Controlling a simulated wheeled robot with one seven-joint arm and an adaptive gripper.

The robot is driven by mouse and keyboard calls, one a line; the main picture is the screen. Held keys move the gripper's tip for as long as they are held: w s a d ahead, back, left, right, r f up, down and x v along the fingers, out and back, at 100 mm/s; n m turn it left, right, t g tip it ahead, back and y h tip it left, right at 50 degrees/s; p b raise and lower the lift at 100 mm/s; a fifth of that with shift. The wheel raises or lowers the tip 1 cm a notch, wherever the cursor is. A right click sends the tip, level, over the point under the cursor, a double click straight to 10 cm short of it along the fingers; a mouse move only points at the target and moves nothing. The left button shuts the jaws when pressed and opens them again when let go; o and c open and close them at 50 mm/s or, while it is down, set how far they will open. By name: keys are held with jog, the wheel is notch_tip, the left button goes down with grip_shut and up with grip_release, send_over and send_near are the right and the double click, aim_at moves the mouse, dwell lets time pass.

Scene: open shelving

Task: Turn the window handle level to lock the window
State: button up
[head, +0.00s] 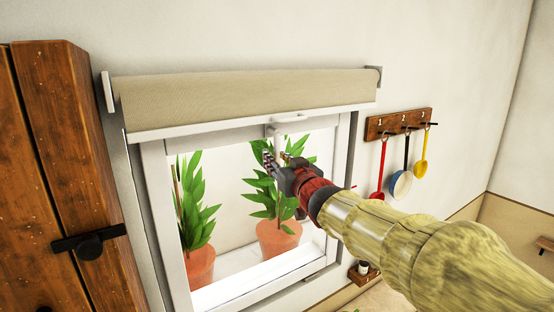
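The window (159,198) has a white frame and clear glass. A white window handle (275,133) sits on the top part of the frame and points down. My gripper (277,156) is in front of the glass at the handle's lower end. Its two fingers stand apart, one on each side of the handle. Whether they touch it is too small to tell. The handle's lower tip is partly hidden by the fingers.
A beige roller blind (245,92) is rolled up just above the handle, with a white pull (290,117). Potted plants (199,262) stand behind the glass. A wooden shutter (75,150) is at left. A hook rack (398,123) with hanging utensils is at right.

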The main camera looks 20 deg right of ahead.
grip_shut()
dwell(0.9)
